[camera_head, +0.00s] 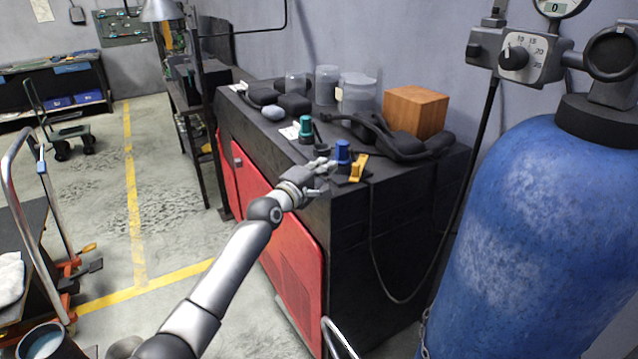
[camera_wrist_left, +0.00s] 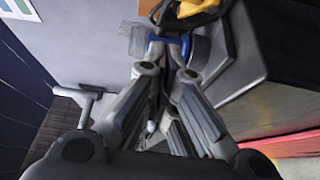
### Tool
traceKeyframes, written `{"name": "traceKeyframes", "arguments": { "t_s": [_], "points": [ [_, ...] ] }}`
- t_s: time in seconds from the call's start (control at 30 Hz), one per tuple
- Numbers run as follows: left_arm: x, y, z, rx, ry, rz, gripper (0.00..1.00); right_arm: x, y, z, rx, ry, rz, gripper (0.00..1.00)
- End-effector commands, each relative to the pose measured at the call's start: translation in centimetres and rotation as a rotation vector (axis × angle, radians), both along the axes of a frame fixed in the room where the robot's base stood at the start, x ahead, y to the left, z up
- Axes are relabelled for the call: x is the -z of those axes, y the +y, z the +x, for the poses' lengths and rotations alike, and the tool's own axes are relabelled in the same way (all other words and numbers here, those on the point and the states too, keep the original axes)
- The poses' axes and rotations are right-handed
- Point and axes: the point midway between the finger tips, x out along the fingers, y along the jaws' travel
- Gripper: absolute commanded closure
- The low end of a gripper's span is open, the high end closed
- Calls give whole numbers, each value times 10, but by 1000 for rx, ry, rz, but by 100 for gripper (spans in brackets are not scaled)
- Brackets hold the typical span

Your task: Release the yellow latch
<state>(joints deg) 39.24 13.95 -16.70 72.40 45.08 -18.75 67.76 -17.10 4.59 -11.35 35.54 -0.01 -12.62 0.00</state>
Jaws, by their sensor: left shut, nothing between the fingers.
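The yellow latch (camera_head: 358,169) stands at the near right corner of the dark cabinet top, beside a blue-capped knob (camera_head: 342,152). In the left wrist view a yellow part, apparently the latch (camera_wrist_left: 196,7), is cut off by the top edge. The blue of the knob (camera_wrist_left: 200,50) shows close by the fingertips there. My left gripper (camera_head: 326,166) is just left of the blue knob, over the cabinet's front edge. It is shut and empty, and its fingers (camera_wrist_left: 171,42) converge in the wrist view. I cannot tell whether it touches the knob. My right gripper is out of view.
The dark cabinet (camera_head: 385,215) with red front panels holds a green-capped knob (camera_head: 305,127), clear containers (camera_head: 357,93), a wooden block (camera_head: 416,111) and black headgear (camera_head: 385,137). A large blue gas cylinder (camera_head: 545,230) stands at right. Floor at left is partly clear.

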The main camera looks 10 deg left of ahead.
Motion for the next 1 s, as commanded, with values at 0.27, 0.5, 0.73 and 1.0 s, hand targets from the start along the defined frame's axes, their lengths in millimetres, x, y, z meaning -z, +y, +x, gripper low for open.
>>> {"name": "traceKeyframes", "arguments": {
  "t_s": [0.27,0.5,0.73,1.0],
  "points": [
    [1,-12,-37,4,-1,-3,100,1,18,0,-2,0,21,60],
    [1,-20,-69,2,-1,-3,100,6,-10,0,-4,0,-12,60],
    [1,-26,-90,1,-1,-3,100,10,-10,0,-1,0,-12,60],
    [0,-27,-96,-1,0,-1,100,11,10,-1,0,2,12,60]
  ]
}}
